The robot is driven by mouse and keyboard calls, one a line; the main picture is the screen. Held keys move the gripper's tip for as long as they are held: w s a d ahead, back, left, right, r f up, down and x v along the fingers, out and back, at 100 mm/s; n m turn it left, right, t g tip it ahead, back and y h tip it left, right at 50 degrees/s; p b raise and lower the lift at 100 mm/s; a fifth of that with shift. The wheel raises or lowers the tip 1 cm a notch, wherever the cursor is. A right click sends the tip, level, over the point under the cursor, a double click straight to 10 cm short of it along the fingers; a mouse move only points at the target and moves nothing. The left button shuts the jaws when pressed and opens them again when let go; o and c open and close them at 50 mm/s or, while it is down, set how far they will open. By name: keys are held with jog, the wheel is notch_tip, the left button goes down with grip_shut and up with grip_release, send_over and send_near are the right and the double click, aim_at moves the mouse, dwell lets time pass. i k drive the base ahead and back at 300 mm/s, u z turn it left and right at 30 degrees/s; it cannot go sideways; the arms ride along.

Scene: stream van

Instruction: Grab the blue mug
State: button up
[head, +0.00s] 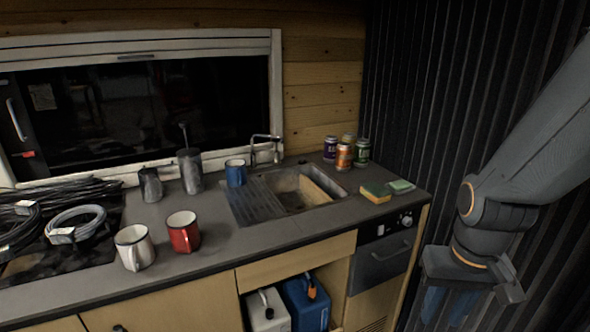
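The blue mug (236,174) stands upright on the grey counter, at the left back corner of the sink by the drainboard. It has a pale rim. My gripper (465,300) hangs at the lower right of the head view, in front of the dark ribbed wall. It is well to the right of the mug and apart from it.
A red mug (184,232) and a white mug (134,247) stand at the counter's front. A grinder (190,171) and moka pot (150,185) stand left of the blue mug. The tap (265,150), sink (300,190), cans (344,157) and sponge (375,192) lie to its right.

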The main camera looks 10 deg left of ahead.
aim_at(236, 172)
jog(key=z, duration=0.4)
jog(key=i, duration=0.75)
jog(key=u, duration=1.25)
